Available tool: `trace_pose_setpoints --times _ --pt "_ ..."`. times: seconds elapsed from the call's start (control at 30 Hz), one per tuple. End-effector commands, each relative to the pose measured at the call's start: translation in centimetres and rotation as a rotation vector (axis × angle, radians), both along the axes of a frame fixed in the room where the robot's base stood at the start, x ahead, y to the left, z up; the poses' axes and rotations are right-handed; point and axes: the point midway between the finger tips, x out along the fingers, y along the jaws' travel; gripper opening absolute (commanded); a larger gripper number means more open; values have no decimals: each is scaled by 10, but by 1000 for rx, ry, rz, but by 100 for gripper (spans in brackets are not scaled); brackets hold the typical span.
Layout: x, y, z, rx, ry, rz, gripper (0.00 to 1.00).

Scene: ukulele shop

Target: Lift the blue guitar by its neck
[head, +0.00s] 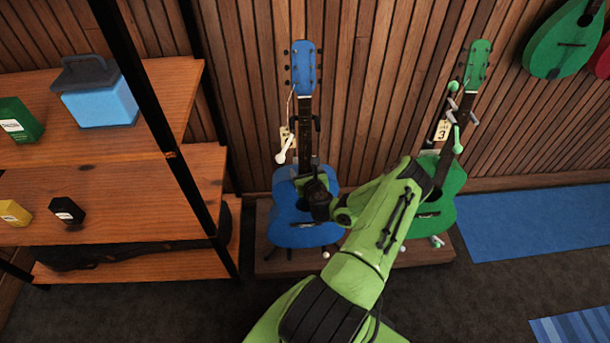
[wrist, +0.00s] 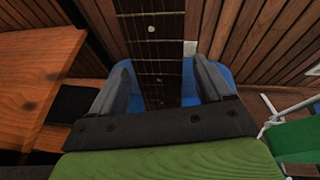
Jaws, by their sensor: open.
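The blue guitar (head: 290,218) stands upright on a low wooden platform against the slatted wall in the head view. Its dark neck (head: 304,135) rises to a blue headstock (head: 304,68), and a paper tag hangs beside the neck. My gripper (head: 312,182) is in front of the upper body, near the foot of the neck. In the wrist view the dark fretted neck (wrist: 152,45) runs down between the two open fingers of my gripper (wrist: 158,88), with blue body showing behind them. Contact between fingers and neck cannot be told. My arm hides part of the guitar's right side.
A green guitar (head: 447,185) stands close on the right, partly behind my arm. A wooden shelf (head: 110,205) with a dark post is on the left, holding a blue box (head: 100,100) and smaller boxes. The low platform (head: 275,266) is under the guitars. A blue mat (head: 530,220) lies right.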

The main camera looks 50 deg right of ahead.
Motion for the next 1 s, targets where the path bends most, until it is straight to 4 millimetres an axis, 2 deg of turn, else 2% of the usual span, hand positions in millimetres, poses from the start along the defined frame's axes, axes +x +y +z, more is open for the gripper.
trace_pose_setpoints --times 0.07,0.57,1.0 --pt "0 0 0 0 0 0 76" --pt "0 1 0 2 0 0 0" --pt "1 0 3 -2 -6 0 0"
